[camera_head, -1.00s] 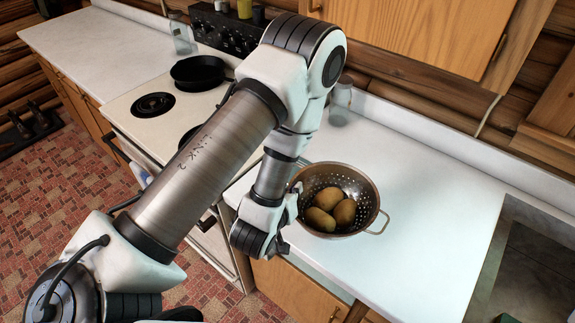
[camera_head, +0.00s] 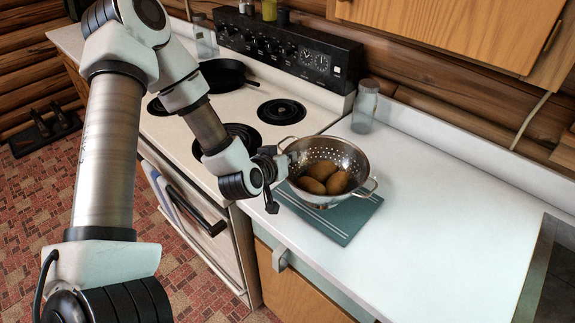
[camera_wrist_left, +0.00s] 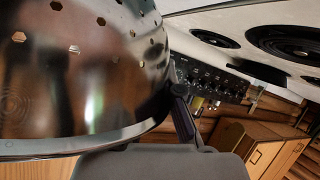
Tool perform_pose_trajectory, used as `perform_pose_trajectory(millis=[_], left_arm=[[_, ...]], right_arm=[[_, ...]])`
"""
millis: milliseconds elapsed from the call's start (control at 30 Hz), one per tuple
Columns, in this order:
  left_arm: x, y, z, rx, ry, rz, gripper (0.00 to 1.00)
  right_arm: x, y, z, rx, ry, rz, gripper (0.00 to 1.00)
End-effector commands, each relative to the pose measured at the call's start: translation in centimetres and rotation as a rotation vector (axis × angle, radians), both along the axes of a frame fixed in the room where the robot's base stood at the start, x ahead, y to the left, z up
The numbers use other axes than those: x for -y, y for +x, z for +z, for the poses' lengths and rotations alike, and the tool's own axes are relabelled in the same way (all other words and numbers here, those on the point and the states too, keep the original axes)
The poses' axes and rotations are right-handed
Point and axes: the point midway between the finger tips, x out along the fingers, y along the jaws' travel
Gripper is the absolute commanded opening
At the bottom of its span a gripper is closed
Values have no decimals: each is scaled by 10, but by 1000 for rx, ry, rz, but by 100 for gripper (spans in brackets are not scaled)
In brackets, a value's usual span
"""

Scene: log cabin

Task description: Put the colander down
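The metal colander (camera_head: 320,195) holds several brown potatoes (camera_head: 328,179) and looks level over a flat teal board (camera_head: 352,222) on the white counter. I cannot tell whether its base touches the board. My left gripper (camera_head: 283,160) is at its left side and appears shut on its left handle; the fingertips are mostly hidden. The other handle (camera_head: 371,187) is free on the right. In the left wrist view, the colander's shiny wall (camera_wrist_left: 70,90) fills the left half, with a dark finger (camera_wrist_left: 183,115) beside it. My right gripper is not in view.
The stove (camera_head: 232,105) with a black pan (camera_head: 222,75) stands left of the counter. A glass jar (camera_head: 365,106) stands behind the colander. The counter (camera_head: 450,220) to the right is clear as far as the sink edge.

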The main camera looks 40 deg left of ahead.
Motion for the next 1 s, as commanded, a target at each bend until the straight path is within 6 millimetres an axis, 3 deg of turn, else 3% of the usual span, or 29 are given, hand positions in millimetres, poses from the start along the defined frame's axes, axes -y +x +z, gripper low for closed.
perform_pose_trajectory(millis=[333, 733, 833, 1000], left_arm=[[-3, 2, -33, -1, 2, 0, 0], [-3, 2, -40, 2, 0, 1, 0], [-3, 2, -39, 0, 0, 1, 31], [-3, 1, -39, 0, 0, 1, 31]], right_arm=[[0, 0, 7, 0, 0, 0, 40], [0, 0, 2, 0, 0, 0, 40], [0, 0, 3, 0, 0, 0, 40], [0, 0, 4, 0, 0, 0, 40]])
